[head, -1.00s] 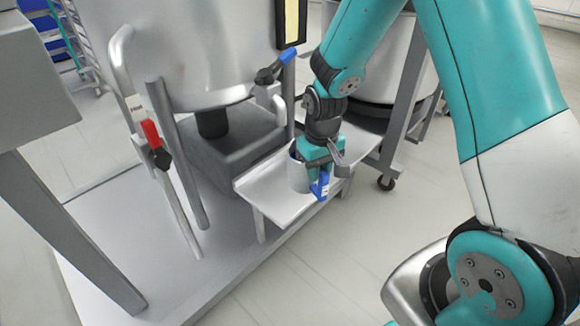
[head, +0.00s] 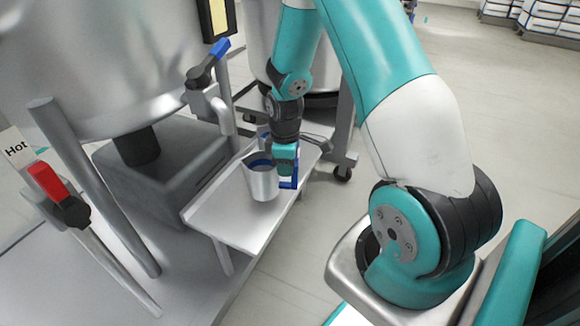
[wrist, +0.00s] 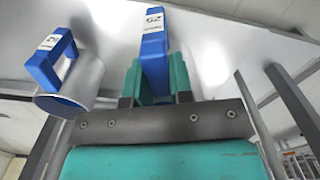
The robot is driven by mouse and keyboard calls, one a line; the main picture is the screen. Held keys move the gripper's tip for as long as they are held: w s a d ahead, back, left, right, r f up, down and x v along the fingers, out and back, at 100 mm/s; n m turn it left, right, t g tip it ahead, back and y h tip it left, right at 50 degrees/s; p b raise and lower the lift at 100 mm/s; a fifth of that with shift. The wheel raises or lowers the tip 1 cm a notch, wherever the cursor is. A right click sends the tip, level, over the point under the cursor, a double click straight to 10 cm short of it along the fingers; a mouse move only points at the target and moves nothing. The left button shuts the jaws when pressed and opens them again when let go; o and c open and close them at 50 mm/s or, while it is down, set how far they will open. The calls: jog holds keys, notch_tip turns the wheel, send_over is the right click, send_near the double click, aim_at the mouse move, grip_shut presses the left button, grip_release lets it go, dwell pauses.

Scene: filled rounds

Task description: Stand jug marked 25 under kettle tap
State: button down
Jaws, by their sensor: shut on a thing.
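My gripper (head: 287,168) is shut on the blue handle (wrist: 154,50) of the jug marked 25, its teal fingers on either side of the handle in the wrist view. In the head view a grey metal jug (head: 262,182) stands upright at the shelf, beside my gripper, with blue at its right. Part of another jug (head: 264,138) shows behind it. The wrist view shows a second jug (wrist: 82,82) at the left, its blue handle's label unclear. The kettle (head: 100,50) has a tap (head: 203,78) with a blue lever; its spout (head: 222,115) is left of and behind my gripper.
The metal shelf (head: 225,210) has bare room at its front left. A grey block (head: 165,165) stands beneath the kettle. A pipe with a red lever (head: 46,182), labelled Hot, stands at the left. A wheeled frame (head: 343,130) stands behind right.

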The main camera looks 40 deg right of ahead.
aim_at(258, 165)
jog(key=w, duration=0.1)
jog(key=w+a+b, duration=0.1)
jog(key=w+f, duration=0.1)
jog(key=shift+w+a+f+b, duration=0.1)
jog(key=shift+w+a+b, duration=0.2)
jog(key=shift+w, duration=0.1)
jog(key=shift+w+a+f, duration=0.15)
jog(key=shift+w+a, duration=0.1)
jog(key=shift+w, duration=0.4)
jog(key=shift+w+a+f, duration=0.1)
jog(key=shift+w+a, duration=0.1)
jog(key=shift+w, duration=0.5)
jog(key=shift+w+a+f, duration=0.15)
jog(key=shift+w+a, duration=0.1)
jog(key=shift+w, duration=0.4)
jog(key=shift+s+p, duration=0.1)
jog(key=shift+p, duration=0.45)
jog(key=shift+f, duration=0.45)
jog(key=shift+c, duration=2.3)
grip_release()
jog(key=shift+r, duration=0.15)
